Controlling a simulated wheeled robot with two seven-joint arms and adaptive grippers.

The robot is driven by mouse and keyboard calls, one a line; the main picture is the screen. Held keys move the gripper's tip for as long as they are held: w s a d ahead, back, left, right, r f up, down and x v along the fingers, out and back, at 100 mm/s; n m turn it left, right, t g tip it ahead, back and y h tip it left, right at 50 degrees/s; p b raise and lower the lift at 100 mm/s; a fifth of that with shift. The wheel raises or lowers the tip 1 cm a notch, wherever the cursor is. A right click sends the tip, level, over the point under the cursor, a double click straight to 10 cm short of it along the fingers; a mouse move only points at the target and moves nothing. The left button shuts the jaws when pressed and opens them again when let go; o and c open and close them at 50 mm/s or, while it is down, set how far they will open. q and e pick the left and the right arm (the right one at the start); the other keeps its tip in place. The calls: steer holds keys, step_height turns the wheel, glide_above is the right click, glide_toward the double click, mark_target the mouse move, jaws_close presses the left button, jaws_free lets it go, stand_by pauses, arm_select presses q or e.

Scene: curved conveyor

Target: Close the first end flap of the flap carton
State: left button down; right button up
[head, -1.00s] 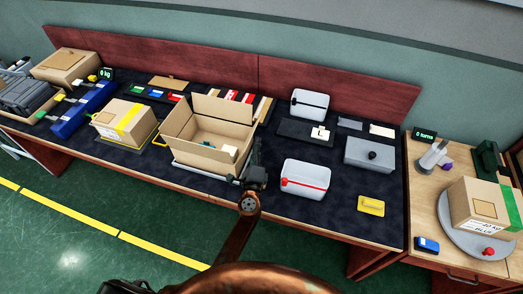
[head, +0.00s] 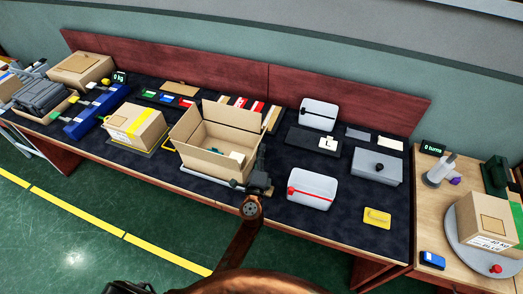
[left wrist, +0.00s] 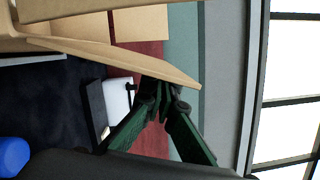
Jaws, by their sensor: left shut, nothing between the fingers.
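The flap carton (head: 193,158) is an open brown box in the middle of the bench, with flaps standing up at its back and left. Small items lie inside it, too small to name. My left gripper (head: 262,158) is at the carton's right end, partly hiding that end. In the left wrist view its dark green fingers (left wrist: 165,97) are shut and empty, with their tips at the edge of a tan cardboard panel (left wrist: 130,58). I cannot tell whether they touch it.
A taped carton (head: 137,125) stands left of the flap carton. A white container with a red band (head: 312,188) is close to the right of my left gripper. A grey box (head: 377,165) and a yellow card (head: 377,217) lie farther right.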

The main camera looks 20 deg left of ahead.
arm_select(q)
steer(key=shift+a+r+n+p, duration=0.7)
steer(key=shift+a+n+p, duration=0.2)
steer(key=shift+n, duration=0.2)
steer(key=shift+a+r+n+g+p, duration=0.15)
steer(key=shift+a+n+g+p, duration=0.1)
steer(key=shift+a+n+p, duration=0.3)
steer(key=shift+a+r+n+g+p, duration=0.15)
steer(key=shift+a+n+g+p, duration=0.2)
steer(key=shift+n+p, duration=0.3)
steer(key=shift+a+f+n+p, duration=0.1)
steer(key=shift+a+n+p, duration=0.5)
steer(key=shift+a+n, duration=0.3)
steer(key=shift+w+a+f, duration=0.1)
steer(key=shift+a+f, duration=0.1)
steer(key=shift+a, duration=0.4)
